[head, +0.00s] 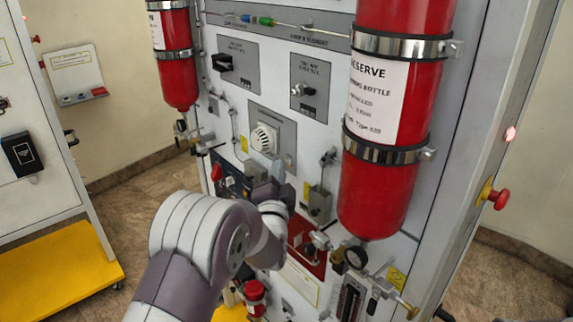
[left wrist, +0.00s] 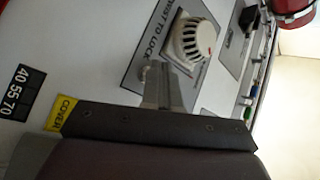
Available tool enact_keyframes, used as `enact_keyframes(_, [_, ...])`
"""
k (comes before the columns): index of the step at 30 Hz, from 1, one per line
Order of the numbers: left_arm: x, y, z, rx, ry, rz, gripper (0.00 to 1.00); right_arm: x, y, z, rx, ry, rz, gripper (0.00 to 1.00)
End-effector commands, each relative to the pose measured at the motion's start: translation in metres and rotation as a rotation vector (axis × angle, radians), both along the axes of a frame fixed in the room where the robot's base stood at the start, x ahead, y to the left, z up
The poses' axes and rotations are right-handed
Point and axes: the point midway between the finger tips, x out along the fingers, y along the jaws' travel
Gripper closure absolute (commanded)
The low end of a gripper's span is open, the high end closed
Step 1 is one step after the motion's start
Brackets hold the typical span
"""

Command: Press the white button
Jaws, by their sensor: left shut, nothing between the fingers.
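A white round ribbed knob (head: 264,138) sits on a grey square plate on the upright panel in the head view. It is the likeliest match for the white button. It also shows in the left wrist view (left wrist: 190,40), on a plate lettered "TWIST TO LOCK". My left gripper (head: 266,184) is in front of the panel, just below the knob in the head view. In the left wrist view its fingers (left wrist: 166,84) are together and empty, their tips at the knob's lower left. I cannot tell whether they touch anything. My right gripper is not in view.
Two red bottles stand out from the panel, a large one (head: 388,120) at right and another (head: 172,60) at left. A yellow-based cabinet (head: 60,270) stands left.

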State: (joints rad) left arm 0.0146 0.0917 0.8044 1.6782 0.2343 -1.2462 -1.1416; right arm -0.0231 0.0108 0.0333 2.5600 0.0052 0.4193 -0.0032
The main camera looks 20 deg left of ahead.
Motion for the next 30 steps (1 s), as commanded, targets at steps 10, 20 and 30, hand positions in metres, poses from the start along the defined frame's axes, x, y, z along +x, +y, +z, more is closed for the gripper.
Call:
enact_keyframes(10, [0.004, -0.002, 0.000, 0.000, 0.000, -0.001, 1.00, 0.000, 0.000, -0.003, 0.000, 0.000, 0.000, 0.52])
enact_keyframes(20, [0.004, -0.003, 0.000, 0.000, 0.000, -0.001, 1.00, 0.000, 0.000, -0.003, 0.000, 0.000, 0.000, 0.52])
enact_keyframes(30, [-0.007, 0.003, 0.000, 0.002, -0.001, -0.001, 1.00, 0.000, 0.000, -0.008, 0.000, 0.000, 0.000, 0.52])
